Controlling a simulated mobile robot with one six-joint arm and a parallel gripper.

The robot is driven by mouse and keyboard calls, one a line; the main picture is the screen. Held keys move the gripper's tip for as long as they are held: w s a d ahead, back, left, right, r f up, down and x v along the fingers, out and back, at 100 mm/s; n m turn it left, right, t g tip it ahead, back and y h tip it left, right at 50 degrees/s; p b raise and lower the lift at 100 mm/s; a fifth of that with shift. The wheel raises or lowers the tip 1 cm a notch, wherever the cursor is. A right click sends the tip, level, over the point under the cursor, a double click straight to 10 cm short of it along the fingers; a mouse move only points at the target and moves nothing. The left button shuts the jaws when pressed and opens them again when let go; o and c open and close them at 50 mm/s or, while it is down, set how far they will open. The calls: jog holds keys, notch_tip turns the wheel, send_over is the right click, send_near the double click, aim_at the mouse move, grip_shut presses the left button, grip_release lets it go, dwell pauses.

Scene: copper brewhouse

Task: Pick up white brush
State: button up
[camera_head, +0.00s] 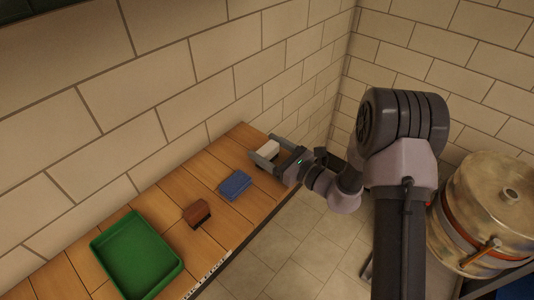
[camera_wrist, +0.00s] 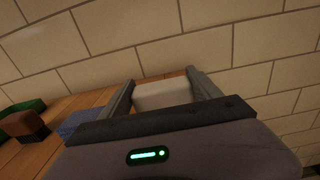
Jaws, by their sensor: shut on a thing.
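The white brush (camera_head: 268,148) is a pale block at the far end of the wooden bench, near the tiled wall. My gripper (camera_head: 264,150) is shut on it, with one finger on each side. In the wrist view the white brush (camera_wrist: 162,94) sits between the two fingers of my gripper (camera_wrist: 160,88). Its lower part is hidden behind the gripper body, so I cannot tell whether it touches the bench.
On the wooden bench (camera_head: 165,189) are a blue cloth-like block (camera_head: 235,185), a brown block (camera_head: 197,212) and a green tray (camera_head: 137,255). A tiled wall runs close behind. A metal keg (camera_head: 490,205) stands at the right. Tiled floor lies between.

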aim_at(266, 150)
jog(key=shift+r, duration=0.1)
jog(key=shift+r+p, duration=0.3)
jog(key=shift+r, duration=0.05)
jog(key=r, duration=0.1)
jog(key=r+p, duration=0.1)
jog(key=r, duration=0.1)
jog(key=shift+s+a, duration=0.2)
jog(key=shift+s, duration=0.2)
jog(key=s+a+p, duration=0.1)
jog(key=s+a, duration=0.2)
jog(key=s, duration=0.4)
jog(key=s+a+r, duration=0.1)
jog(key=s+a, duration=0.2)
jog(key=s, duration=0.4)
jog(key=shift+p, duration=0.4)
jog(key=shift+r, duration=0.1)
